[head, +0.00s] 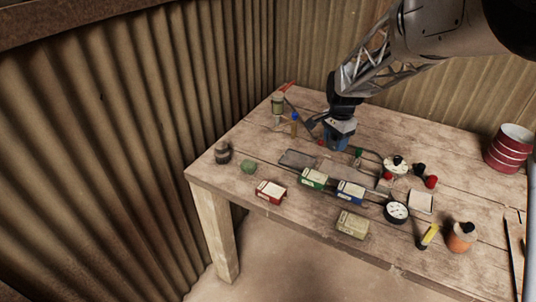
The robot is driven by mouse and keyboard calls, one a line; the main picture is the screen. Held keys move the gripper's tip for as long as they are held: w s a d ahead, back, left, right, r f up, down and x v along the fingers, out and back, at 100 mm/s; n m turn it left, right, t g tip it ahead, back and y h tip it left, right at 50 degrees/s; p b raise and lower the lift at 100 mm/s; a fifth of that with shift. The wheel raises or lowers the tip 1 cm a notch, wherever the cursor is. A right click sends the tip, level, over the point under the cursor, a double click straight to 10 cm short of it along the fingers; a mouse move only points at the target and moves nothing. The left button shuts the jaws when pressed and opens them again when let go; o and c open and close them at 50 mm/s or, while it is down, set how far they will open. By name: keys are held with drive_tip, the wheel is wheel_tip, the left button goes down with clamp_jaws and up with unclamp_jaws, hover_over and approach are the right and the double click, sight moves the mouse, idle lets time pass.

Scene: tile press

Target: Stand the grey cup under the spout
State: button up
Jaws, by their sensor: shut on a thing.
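My gripper (337,146) is low over the back middle of the table, pointing down. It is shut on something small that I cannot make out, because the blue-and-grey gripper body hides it. A dark grey, rounded vessel (222,153) stands at the table's left edge, well apart from my gripper; I cannot tell for sure whether it is the grey cup. No spout can be made out clearly. A thin dark bent piece (306,122) is just left of my gripper. A grey-green jar (278,103) stands at the back left.
A flat grey plate (297,159) lies below my gripper. Red (270,192), green (314,179) and blue (350,192) boxes stand in front of it. A round gauge (397,211) and an orange jar (462,236) are to the right. The front left corner is clear.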

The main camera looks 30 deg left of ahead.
drive_tip(key=s+a+f+m, duration=0.1)
drive_tip(key=s+a, duration=0.3)
drive_tip(key=s, duration=0.1)
drive_tip(key=s+a+f+m, duration=0.1)
drive_tip(key=s+a+f, duration=0.1)
drive_tip(key=s+a, duration=0.2)
drive_tip(key=s+a+f+m, duration=0.1)
drive_tip(key=s+a, duration=0.3)
drive_tip(key=s, duration=0.2)
drive_tip(key=shift+a+f, duration=0.15)
drive_tip(key=shift+f, duration=0.1)
drive_tip(key=shift+w, duration=0.1)
hover_over(268, 153)
drive_tip(key=shift+f, duration=0.75)
drive_tip(key=shift+f, duration=1.75)
drive_tip(key=shift+f, duration=0.15)
drive_tip(key=o, duration=0.9)
